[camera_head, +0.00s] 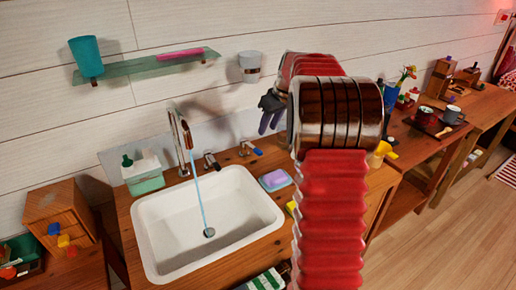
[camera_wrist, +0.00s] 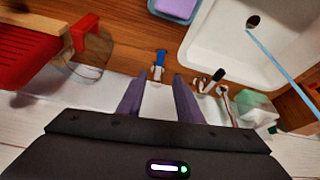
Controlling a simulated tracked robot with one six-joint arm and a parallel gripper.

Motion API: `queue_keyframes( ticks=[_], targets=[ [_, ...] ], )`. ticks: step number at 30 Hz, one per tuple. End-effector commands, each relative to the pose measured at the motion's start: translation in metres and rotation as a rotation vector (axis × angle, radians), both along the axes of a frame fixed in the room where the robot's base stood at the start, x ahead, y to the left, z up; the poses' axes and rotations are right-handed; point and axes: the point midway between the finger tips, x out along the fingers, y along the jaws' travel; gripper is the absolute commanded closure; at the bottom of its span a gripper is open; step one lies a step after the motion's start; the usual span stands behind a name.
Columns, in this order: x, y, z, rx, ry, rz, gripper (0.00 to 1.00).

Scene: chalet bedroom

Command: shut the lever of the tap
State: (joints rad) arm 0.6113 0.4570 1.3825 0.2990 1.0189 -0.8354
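The tap's spout (camera_head: 183,135) stands behind the white sink (camera_head: 150,231), and a stream of water (camera_head: 199,199) falls from it to the drain. Two levers stand to the right of the spout: one dark-tipped (camera_head: 211,160), one blue-tipped (camera_head: 251,149). In the wrist view the blue-tipped lever (camera_wrist: 159,60) lies just beyond and between my fingertips, and the dark-tipped lever (camera_wrist: 214,80) is right of my right finger. My gripper (camera_wrist: 159,78) is open and empty, its purple fingers apart. In the head view it (camera_head: 268,122) hangs above the counter near the wall, partly hidden by my arm.
A soap dish (camera_head: 276,180) with purple soap sits right of the sink. A green container (camera_head: 144,174) stands left of the tap. A glass shelf (camera_head: 146,66) and a wall cup (camera_head: 250,66) are above. In the wrist view a red rack (camera_wrist: 30,52) is at left.

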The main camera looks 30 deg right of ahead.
Motion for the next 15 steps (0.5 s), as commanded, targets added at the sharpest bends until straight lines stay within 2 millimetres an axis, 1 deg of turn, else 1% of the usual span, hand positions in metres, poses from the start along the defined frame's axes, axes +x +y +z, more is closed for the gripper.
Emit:
queue_keyframes(
  ticks=[5,15],
  targets=[
    [0.007,0.001,-0.018,0.002,0.002,0.001,0.67],
    [0.026,0.004,-0.066,0.001,0.003,0.002,0.67]
  ],
)
